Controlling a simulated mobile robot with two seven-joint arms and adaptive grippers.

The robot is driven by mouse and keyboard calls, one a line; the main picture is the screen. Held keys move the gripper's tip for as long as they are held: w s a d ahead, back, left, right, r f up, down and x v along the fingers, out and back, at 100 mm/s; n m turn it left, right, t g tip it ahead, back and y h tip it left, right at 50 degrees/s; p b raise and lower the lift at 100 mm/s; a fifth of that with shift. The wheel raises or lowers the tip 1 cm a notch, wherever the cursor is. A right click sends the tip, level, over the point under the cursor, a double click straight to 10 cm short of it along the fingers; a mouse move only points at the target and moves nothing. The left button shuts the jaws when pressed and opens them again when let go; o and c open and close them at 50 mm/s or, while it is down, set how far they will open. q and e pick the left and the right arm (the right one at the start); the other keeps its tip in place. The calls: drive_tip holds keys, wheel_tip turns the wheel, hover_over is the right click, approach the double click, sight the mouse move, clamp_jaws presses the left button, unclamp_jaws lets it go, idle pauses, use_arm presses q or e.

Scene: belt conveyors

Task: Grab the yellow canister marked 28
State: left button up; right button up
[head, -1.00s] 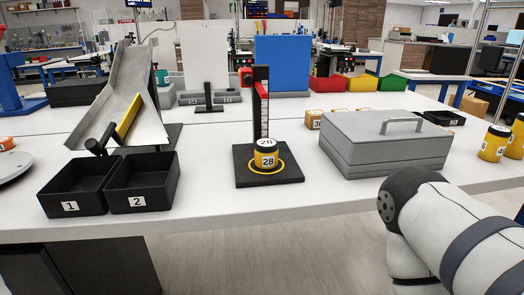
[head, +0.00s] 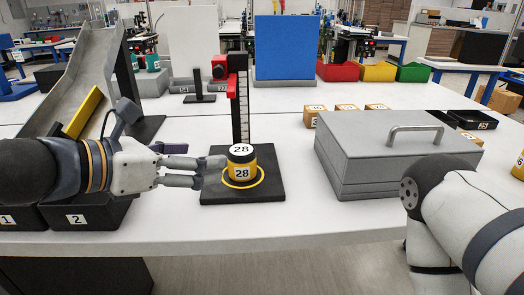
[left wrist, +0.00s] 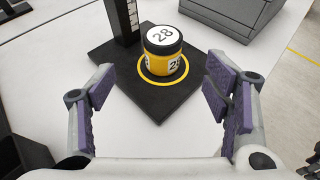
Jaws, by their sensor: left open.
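The yellow canister marked 28 (head: 242,163) stands upright on a black square base (head: 271,185), inside a yellow ring. It has a black lid with a white 28 label. My left gripper (head: 207,172) is just left of the canister in the head view, level with it. In the left wrist view, its two purple-padded fingers (left wrist: 164,98) are spread wide and empty. The canister (left wrist: 163,62) shows beyond and between them, apart from both pads. My right gripper is out of view; only my right arm shows at the lower right.
A black post with a red pointer (head: 238,100) rises behind the canister. A grey lidded box (head: 390,150) stands to the right. Black bins (head: 100,214) and a grey chute (head: 88,65) are on the left. White tabletop is clear in front of the base.

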sight(242, 155)
use_arm(q)
drive_tip(key=x, duration=0.2)
drive_tip(key=f+b+x, duration=0.1)
drive_tip(key=x, duration=0.2)
drive_tip(key=shift+s, duration=0.15)
drive_tip(key=x, duration=0.4)
drive_tip(key=b+x, duration=0.1)
drive_tip(key=x, duration=0.1)
drive_tip(key=shift+d+r, duration=0.3)
drive_tip(key=shift+d, duration=0.1)
drive_tip(key=shift+r, duration=0.1)
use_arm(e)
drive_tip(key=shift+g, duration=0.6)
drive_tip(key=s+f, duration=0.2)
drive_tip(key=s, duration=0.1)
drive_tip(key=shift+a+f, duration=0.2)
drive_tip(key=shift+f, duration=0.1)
use_arm(q)
drive_tip(key=c, duration=1.5)
